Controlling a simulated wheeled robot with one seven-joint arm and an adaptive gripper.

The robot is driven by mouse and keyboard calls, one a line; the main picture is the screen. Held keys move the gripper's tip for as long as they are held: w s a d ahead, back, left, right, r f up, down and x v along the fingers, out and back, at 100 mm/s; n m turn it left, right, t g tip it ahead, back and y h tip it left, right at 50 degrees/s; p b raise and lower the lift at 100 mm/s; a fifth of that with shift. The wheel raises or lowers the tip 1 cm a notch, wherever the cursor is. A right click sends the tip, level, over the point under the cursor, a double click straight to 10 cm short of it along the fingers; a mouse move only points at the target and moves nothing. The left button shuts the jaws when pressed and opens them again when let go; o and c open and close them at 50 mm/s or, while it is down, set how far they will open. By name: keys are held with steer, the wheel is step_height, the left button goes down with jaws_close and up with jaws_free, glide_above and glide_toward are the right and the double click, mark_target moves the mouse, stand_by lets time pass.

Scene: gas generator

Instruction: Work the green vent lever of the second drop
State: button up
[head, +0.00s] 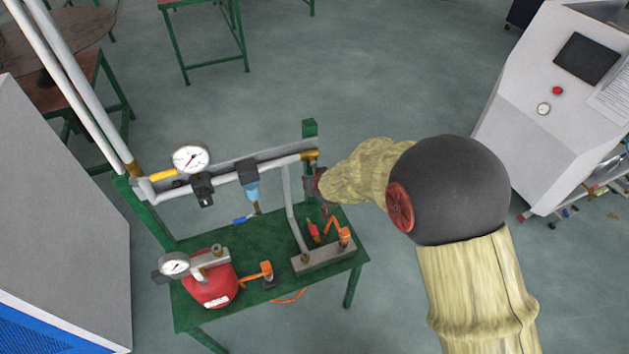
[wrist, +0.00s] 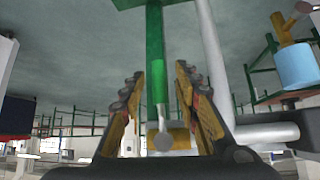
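In the head view, my gripper (head: 315,185) is at the right end of the bench's upper pipe, close to the yellow fitting (head: 311,155). The wrist view shows my gripper (wrist: 160,108) open, with its fingers on either side of a green upright piece (wrist: 155,60). I cannot tell whether this is the green vent lever or the frame post, or whether a finger touches it. A yellow fitting (wrist: 179,138) with a small grey round part lies between the finger bases. No green lever is clearly distinct in the head view.
The green bench (head: 205,240) carries a red tank (head: 213,291), a grey block (head: 325,258) and several orange levers. A blue filter bowl (head: 251,191) with a blue lever (head: 241,220) hangs left of my gripper. A white console (head: 535,120) stands right. Floor between is clear.

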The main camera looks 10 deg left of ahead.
steer(key=v, duration=1.1)
steer(key=shift+s, duration=0.15)
steer(key=shift+r, duration=0.1)
steer(key=s+d+f+g, duration=0.2)
steer(key=s+g, duration=0.3)
steer(key=s, duration=0.8)
steer(key=s+d+r+m+h, duration=0.1)
steer(key=s+d+r, duration=0.4)
steer(key=d, duration=0.4)
steer(key=s+d+r+m+t+h, duration=0.1)
steer(key=s+d+r+m, duration=0.1)
steer(key=s+d+r, duration=0.2)
steer(key=s+d+r+m+t+h, duration=0.1)
steer(key=s+d+r, duration=0.4)
steer(key=d+r, duration=0.5)
steer(key=d, duration=0.5)
steer(key=shift+s+h, duration=0.3)
steer(key=shift+s, duration=0.05)
